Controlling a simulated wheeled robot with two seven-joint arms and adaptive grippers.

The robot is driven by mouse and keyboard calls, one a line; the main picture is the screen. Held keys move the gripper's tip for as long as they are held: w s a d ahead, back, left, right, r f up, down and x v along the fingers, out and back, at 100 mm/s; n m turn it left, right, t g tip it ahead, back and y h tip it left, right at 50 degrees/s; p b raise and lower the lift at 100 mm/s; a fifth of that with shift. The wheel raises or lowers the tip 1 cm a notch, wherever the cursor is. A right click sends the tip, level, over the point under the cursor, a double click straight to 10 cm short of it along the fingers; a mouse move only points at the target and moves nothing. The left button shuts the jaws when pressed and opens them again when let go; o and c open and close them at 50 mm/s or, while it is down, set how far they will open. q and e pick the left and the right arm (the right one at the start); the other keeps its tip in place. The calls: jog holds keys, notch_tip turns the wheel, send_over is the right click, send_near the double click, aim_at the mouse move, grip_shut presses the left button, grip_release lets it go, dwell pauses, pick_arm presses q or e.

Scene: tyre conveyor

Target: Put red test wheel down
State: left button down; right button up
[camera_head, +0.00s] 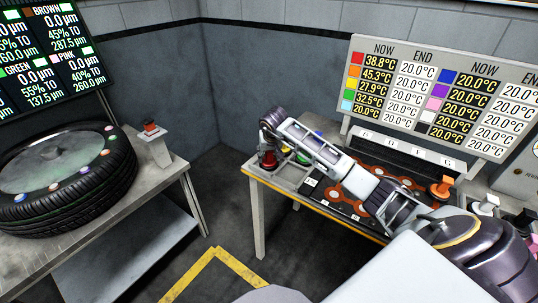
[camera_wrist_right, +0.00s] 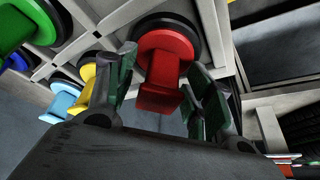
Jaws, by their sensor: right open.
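The red test wheel (camera_head: 268,161) sits in the light-grey rack at the left end of the right-hand table. In the right wrist view the red wheel (camera_wrist_right: 166,50) shows its round disc and block-shaped handle, with a black ring behind the disc. My right gripper (camera_head: 267,146) is directly over it. In the wrist view its two fingers (camera_wrist_right: 160,84) are apart, one on each side of the red handle, with a gap visible on the right side. My left gripper is not in view.
Green (camera_wrist_right: 25,27), yellow (camera_wrist_right: 88,72) and light-blue (camera_wrist_right: 68,100) wheels sit in neighbouring rack places. A board of orange pieces (camera_head: 378,184) lies under my right arm. A temperature display (camera_head: 430,98) stands behind. A tyre (camera_head: 100,190) lies on the left table.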

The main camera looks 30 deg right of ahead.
jog(key=shift+r, duration=0.1)
jog(key=v, duration=1.2)
jog(key=shift+b, duration=0.35)
dwell(0.4)
